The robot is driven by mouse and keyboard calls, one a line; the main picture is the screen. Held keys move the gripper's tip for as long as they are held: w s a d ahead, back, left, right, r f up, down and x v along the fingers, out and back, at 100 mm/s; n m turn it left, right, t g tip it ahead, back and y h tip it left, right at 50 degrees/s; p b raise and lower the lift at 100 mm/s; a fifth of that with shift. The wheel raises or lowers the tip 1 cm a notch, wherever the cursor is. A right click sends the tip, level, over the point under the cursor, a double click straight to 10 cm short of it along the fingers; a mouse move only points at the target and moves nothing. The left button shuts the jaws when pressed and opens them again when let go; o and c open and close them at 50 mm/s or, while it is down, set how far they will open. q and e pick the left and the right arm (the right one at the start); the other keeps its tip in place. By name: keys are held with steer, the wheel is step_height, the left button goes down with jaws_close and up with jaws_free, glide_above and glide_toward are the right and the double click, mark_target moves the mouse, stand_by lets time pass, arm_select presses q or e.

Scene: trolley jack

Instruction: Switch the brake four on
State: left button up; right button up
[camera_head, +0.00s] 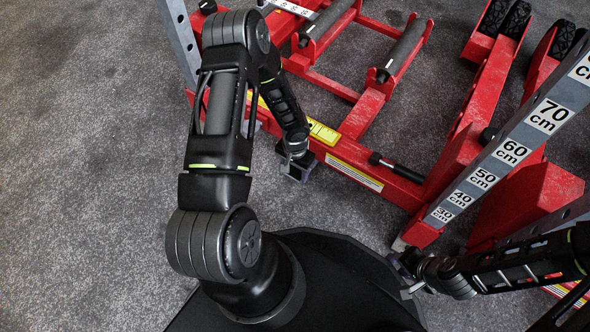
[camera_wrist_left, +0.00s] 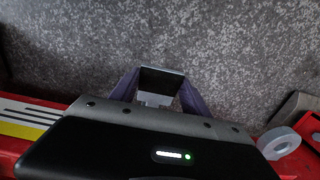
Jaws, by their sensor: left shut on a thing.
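The red trolley jack (camera_head: 352,147) stands on the floor in front of me. My left gripper (camera_head: 297,172) is low beside its red front bar, near the yellow label. In the left wrist view my left gripper (camera_wrist_left: 160,92) has its two fingers on either side of a small brake pedal (camera_wrist_left: 162,80), with a black face and a light grey edge, and is shut on it. The pedal's number cannot be read. My right gripper (camera_head: 403,266) is at the foot of the post with the height marks; its fingers are too dark and small to judge.
A grey post (camera_head: 505,155) with centimetre marks leans at the right. A light caster wheel (camera_wrist_left: 279,142) shows at the right in the left wrist view. Red rails and rollers fill the back. Grey carpet (camera_head: 90,180) is clear at the left.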

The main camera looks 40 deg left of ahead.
arm_select(q)
jaws_close()
arm_select(e)
steer(key=shift+d, duration=0.1)
stand_by(0.4)
